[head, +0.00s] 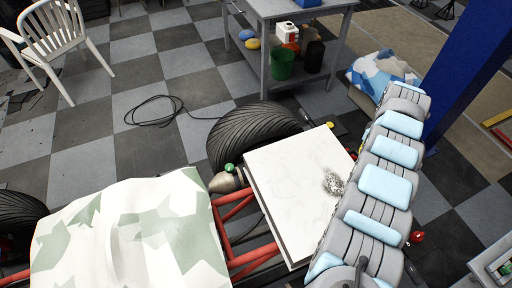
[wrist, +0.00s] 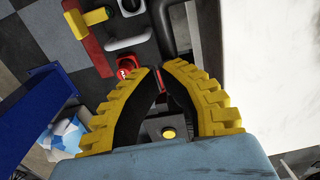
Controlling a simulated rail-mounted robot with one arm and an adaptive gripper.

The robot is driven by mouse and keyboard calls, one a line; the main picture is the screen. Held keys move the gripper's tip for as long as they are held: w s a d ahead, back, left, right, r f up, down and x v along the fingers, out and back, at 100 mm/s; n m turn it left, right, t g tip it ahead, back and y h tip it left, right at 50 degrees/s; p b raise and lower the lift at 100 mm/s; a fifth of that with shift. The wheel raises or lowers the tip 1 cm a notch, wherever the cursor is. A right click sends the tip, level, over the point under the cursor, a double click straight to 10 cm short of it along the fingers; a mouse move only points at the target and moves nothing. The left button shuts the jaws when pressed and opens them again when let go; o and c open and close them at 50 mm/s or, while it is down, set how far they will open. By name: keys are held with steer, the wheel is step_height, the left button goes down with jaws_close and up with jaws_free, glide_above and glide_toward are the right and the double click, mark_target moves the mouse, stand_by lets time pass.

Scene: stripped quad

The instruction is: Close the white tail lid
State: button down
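The white tail lid (head: 290,185) is a broad flat panel with a grey speckled patch near its right edge, at the middle right of the head view. Its right side is partly hidden by my arm. I cannot tell its exact tilt. A large white surface (wrist: 270,60) at the right of the wrist view appears to be the same lid. My gripper (wrist: 158,72) has yellow ridged fingers with black inner faces. The tips come together with nothing visible held between them. It is beside the white surface, and I cannot tell any contact. I cannot make out the gripper in the head view.
A black tyre (head: 255,132) and red frame tubes (head: 236,210) adjoin the lid. A camouflage cover (head: 125,235) lies at the left. A blue post (head: 468,70) stands at upper right, and a grey workbench (head: 270,65) behind. A red knob (wrist: 126,65) and dark tube lie near the fingertips.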

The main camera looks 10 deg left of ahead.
steer(key=shift+w+d+f+b, duration=0.1)
steer(key=shift+d+f+b, duration=0.1)
steer(key=shift+f+b, duration=0.6)
steer(key=shift+r, duration=0.15)
step_height(320, 180, up, 12)
steer(key=shift+a, duration=0.2)
